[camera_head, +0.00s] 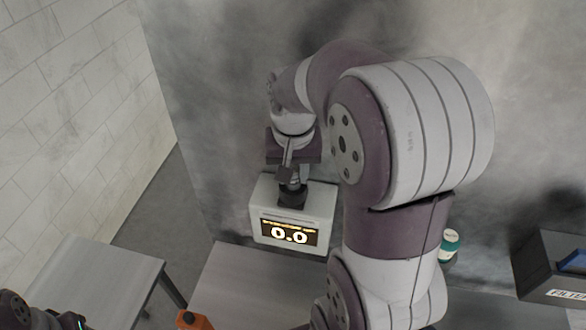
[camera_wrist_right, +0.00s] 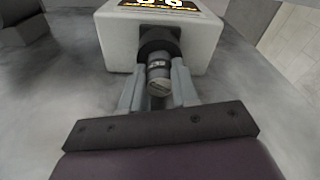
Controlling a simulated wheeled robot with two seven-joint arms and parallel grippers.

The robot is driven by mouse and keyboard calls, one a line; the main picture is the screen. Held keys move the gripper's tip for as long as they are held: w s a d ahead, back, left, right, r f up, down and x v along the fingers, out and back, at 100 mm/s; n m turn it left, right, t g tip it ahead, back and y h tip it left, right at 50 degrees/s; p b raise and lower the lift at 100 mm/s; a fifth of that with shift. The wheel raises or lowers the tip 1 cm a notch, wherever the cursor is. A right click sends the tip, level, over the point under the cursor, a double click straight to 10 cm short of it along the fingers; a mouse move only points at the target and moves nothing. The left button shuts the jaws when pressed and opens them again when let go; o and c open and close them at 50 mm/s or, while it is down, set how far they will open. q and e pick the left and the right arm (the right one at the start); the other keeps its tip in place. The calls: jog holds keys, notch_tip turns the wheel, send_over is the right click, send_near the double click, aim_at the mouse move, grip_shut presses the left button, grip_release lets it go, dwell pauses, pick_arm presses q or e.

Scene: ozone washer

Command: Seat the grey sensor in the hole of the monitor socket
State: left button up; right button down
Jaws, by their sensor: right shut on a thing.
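The monitor (camera_head: 263,207) is a white box with a lit display reading 0.0, standing on the table below my right arm. Its black socket (camera_head: 320,196) sticks up from the top; the socket also shows in the wrist view (camera_wrist_right: 158,40). The grey sensor (camera_wrist_right: 159,74) is a short dark cylinder with a label band and a lighter end. My right gripper (camera_wrist_right: 158,92) is shut on it, a finger on either side. The sensor's far end meets the socket; how deep it sits is hidden. My left gripper is out of view.
A white and green jar (camera_head: 450,243) stands right of my arm. A dark filter box (camera_head: 550,267) is at the far right. An orange object (camera_head: 193,319) lies at the bottom edge. A grey table (camera_head: 85,280) stands at left, separated by a gap.

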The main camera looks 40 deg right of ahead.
jog(key=c, duration=0.8)
grip_release()
jog(key=shift+o, duration=0.2)
jog(key=shift+r, duration=0.35)
jog(key=r+p, duration=0.1)
jog(key=r, duration=0.1)
jog(key=r+p, duration=0.2)
jog(key=s+r+p, duration=0.1)
jog(key=r+p, duration=0.1)
jog(key=r, duration=0.1)
jog(key=shift+a+r, duration=0.1)
jog(key=shift+a, duration=0.15)
jog(key=shift+f, duration=0.2)
jog(key=shift+w, duration=0.1)
